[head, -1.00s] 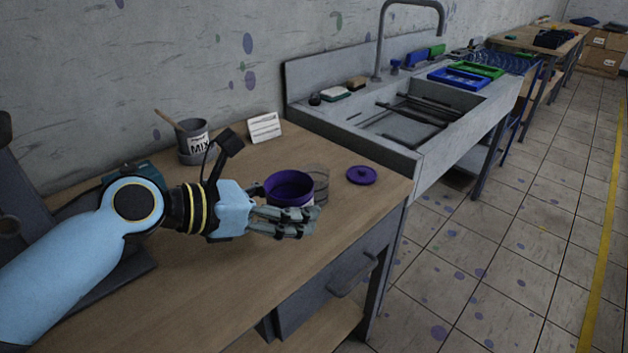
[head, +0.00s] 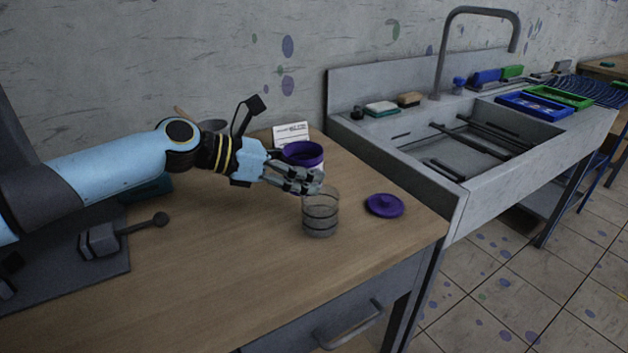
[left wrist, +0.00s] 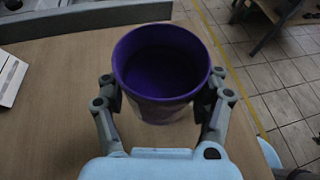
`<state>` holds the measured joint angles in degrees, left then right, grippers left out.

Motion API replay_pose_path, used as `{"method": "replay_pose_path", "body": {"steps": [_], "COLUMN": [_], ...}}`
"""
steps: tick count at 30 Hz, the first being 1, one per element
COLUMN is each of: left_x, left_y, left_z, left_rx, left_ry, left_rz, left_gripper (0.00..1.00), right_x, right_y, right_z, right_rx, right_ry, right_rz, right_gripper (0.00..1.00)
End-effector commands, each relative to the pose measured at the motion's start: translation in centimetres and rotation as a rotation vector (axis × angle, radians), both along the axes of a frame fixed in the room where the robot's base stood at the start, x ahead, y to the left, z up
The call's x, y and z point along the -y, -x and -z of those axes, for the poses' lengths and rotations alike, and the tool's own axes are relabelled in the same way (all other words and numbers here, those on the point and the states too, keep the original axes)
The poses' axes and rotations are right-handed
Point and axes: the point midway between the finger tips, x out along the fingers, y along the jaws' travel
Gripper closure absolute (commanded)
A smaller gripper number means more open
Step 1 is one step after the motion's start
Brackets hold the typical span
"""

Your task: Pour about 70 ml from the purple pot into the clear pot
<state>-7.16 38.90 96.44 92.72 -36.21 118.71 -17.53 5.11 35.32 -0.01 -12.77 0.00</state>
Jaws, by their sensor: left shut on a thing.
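The purple pot (head: 303,153) is an open pot with a purple rim and inside and a pale band. My left gripper (head: 307,178) is shut on it from the side, and the pot looks upright. In the left wrist view the pot (left wrist: 160,75) sits between the two fingers of the gripper (left wrist: 160,108). Its inside is dark purple and I cannot tell the liquid level. The clear pot (head: 320,214) stands on the bench just in front of the gripper, apparently empty. My right gripper is not in view.
A purple lid (head: 384,205) lies to the right of the clear pot. A white card (head: 291,134) stands behind the purple pot. The sink (head: 455,150) is to the right.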

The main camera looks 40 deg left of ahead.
Motion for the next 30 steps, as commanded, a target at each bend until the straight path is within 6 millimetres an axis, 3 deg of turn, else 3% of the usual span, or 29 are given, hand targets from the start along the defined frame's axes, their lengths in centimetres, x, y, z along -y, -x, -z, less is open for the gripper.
{"method": "replay_pose_path", "body": {"steps": [8, 16, 30], "left_x": [-0.5, -1.2, -1.3], "left_y": [-0.1, 0.0, 0.0], "left_z": [-0.9, -1.6, -1.2], "left_rx": [-0.006, -0.025, -0.031], "left_ry": [-0.099, -0.361, -0.372], "left_rz": [-0.001, 0.000, -0.002], "left_gripper": [0.72, 0.72, 0.72], "right_x": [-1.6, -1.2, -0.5], "right_y": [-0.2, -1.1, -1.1], "right_z": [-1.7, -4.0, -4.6], "right_rx": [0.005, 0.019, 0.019], "right_ry": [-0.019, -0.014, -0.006], "right_rz": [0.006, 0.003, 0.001], "right_gripper": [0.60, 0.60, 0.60]}}
